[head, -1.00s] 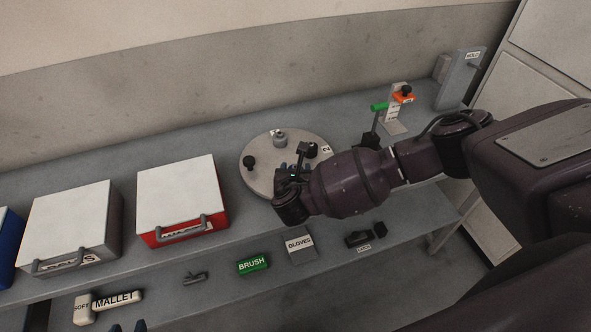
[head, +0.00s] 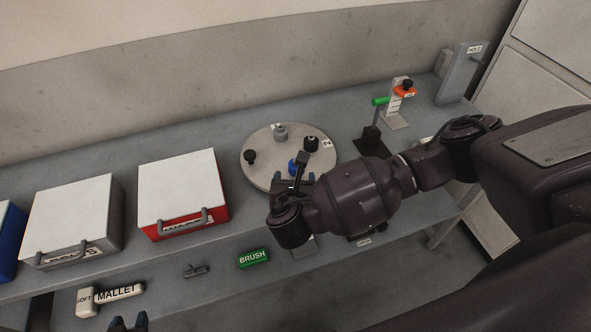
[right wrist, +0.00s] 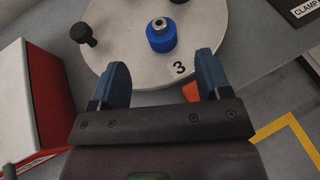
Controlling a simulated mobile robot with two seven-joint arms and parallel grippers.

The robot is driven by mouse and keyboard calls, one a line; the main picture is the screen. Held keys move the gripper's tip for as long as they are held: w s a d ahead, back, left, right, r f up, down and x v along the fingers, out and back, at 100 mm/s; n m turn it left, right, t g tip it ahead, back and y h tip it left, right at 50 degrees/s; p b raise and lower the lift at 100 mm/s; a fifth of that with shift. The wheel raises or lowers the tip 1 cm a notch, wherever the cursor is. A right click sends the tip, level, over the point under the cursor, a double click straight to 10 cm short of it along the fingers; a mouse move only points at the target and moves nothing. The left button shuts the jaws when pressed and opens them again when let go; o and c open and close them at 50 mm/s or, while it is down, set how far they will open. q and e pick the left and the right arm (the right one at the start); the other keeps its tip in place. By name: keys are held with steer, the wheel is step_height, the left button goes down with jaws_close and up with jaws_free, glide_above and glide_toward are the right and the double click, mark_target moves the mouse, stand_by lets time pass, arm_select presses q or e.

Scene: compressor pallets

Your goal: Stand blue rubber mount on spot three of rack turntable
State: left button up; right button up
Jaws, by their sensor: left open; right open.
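In the right wrist view the mount (right wrist: 162,36) has a metal top and stands just behind the label 3 (right wrist: 179,67). My right gripper (head: 293,179) is open and empty. In the right wrist view its blue fingers (right wrist: 160,80) are apart, short of the mount and not touching it. My left gripper (head: 128,323) shows only its open fingertips at the bottom edge of the head view.
A brush (head: 253,258) and mallet (head: 110,297) lie on the lower shelf.

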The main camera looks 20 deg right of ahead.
steer(key=s+a+f+m+g+y, duration=0.45)
steer(key=s+a+m+y, duration=0.25)
steer(key=s+a+m, duration=0.3)
steer(key=s+d+f+m+t, duration=0.1)
steer(key=s+d+f+m, duration=0.1)
steer(key=d+m, duration=0.5)
steer(key=s+d+f+m+t+h, duration=0.1)
steer(key=s+d+f+m, duration=0.1)
steer(key=s+d+m, duration=0.2)
steer(key=s+d+f+m+t+h, duration=0.1)
steer(key=s+d+m, duration=0.1)
steer(key=d+m, duration=0.8)
steer(key=d, duration=0.2)
steer(key=shift+s+d+f, duration=0.4)
steer(key=shift+t, duration=0.25)
